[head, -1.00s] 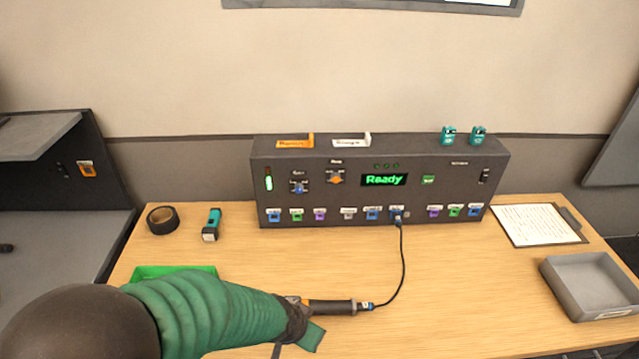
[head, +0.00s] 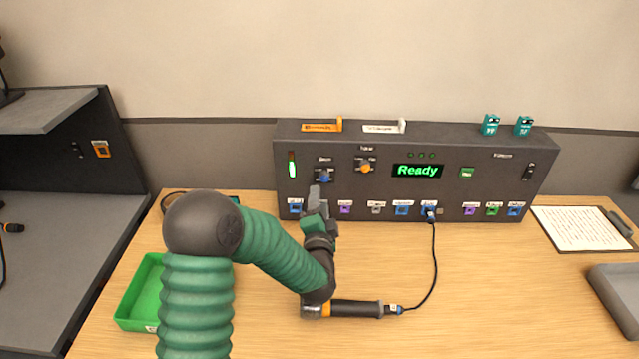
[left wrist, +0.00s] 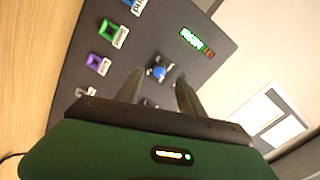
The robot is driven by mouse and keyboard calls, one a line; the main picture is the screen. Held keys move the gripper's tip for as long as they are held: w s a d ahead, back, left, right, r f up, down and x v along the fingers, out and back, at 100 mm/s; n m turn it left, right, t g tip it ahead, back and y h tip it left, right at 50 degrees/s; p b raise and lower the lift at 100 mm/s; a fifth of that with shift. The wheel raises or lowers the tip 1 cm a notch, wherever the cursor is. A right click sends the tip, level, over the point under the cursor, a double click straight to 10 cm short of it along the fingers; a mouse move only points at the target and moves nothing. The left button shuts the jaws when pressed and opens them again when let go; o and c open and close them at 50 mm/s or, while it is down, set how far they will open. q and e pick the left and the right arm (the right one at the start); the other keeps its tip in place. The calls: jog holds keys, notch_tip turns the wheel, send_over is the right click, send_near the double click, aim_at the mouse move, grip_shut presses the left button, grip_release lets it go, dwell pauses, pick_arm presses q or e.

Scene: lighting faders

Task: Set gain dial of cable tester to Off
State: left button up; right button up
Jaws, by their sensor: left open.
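The cable tester (head: 455,192) is a dark box at the back of the table. Its display reads Ready in green. The gain dial (head: 324,177) is a small blue knob on its upper left face, left of an orange knob (head: 365,168). My left gripper (head: 316,197) is just below and in front of the gain dial, pointing at the panel. In the left wrist view the gain dial (left wrist: 158,73) shows between and beyond the two open fingers (left wrist: 158,88). I cannot tell whether they touch it. The dial's pointer setting is too small to read. My right gripper is not in view.
A row of coloured ports runs along the panel's bottom. A cable (head: 435,270) plugged in there leads to a black-handled tool (head: 355,309) on the table. A green tray (head: 143,292) lies left; a clipboard (head: 580,229) and grey tray (head: 620,295) lie right.

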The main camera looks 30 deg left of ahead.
aim_at(322, 181)
pick_arm(q)
jog(key=w, duration=0.3)
jog(key=w+a, duration=0.1)
jog(key=w, duration=0.1)
jog(key=shift+w+r, duration=0.15)
jog(key=shift+r, duration=0.2)
jog(key=shift+w+a+f, duration=0.2)
jog(key=shift+w+a, duration=0.7)
jog(key=shift+a, duration=0.15)
jog(key=shift+a+f, duration=0.1)
jog(key=shift+a, duration=0.25)
jog(key=shift+d+r, duration=0.2)
jog(key=shift+d, duration=0.35)
jog(key=c, duration=0.6)
grip_shut()
jog(key=shift+s+a, duration=0.1)
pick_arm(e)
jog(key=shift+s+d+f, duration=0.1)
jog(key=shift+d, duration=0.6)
